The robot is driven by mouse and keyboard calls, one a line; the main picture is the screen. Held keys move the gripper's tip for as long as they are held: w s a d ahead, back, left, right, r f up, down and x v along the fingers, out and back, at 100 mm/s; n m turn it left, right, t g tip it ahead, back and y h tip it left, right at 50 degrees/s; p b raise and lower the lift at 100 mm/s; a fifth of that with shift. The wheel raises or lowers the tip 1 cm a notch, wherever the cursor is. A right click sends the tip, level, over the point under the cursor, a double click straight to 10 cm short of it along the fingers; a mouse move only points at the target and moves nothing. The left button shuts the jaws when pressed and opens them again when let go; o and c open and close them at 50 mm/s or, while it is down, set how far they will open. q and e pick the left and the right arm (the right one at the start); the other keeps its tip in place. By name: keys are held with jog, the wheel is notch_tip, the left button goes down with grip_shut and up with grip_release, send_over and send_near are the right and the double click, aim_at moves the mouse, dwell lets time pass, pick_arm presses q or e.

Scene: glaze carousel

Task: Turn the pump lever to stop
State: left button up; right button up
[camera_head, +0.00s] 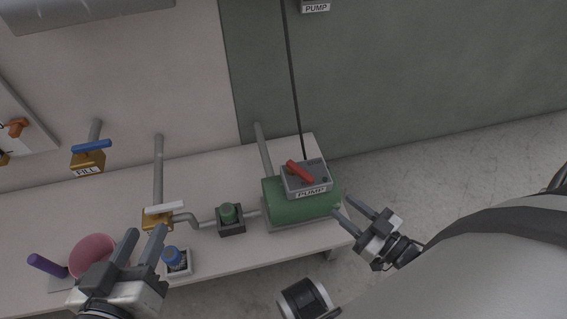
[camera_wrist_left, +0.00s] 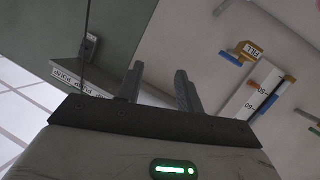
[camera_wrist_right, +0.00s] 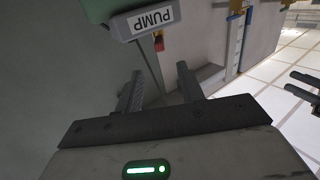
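The pump lever (camera_head: 300,172) is a red handle on a grey box labelled PUMP (camera_head: 308,180), on top of the green pump body (camera_head: 300,205). It lies diagonally across the box top. In the right wrist view the PUMP label (camera_wrist_right: 151,20) shows upside down, with a bit of red (camera_wrist_right: 158,42) below it. My right gripper (camera_head: 350,207) is open and empty at the right side of the green pump, below and right of the lever. My left gripper (camera_head: 142,244) is open and empty at the lower left, far from the lever.
The bench (camera_head: 200,265) also carries a white-handled valve (camera_head: 163,209), a green knob (camera_head: 229,213), a blue-capped bottle (camera_head: 174,257), and a pink bowl (camera_head: 92,252). A blue FILL valve (camera_head: 90,149) is on the wall. A thin cable runs up from the PUMP box. Floor right of the bench is clear.

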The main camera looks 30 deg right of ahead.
jog(key=b, duration=0.4)
send_near(288, 162)
jog(key=x, duration=0.3)
jog(key=f+x, duration=0.1)
jog(key=x, duration=0.1)
jog(key=shift+w+d, duration=0.15)
jog(key=shift+w, duration=0.25)
jog(key=shift+w+r, duration=0.1)
jog(key=shift+w, duration=0.3)
pick_arm(q)
jog(key=shift+w+d+r+n+t+h, duration=0.1)
jog(key=shift+d+r+n+t+h, duration=0.45)
jog(key=shift+r+n+h, duration=0.2)
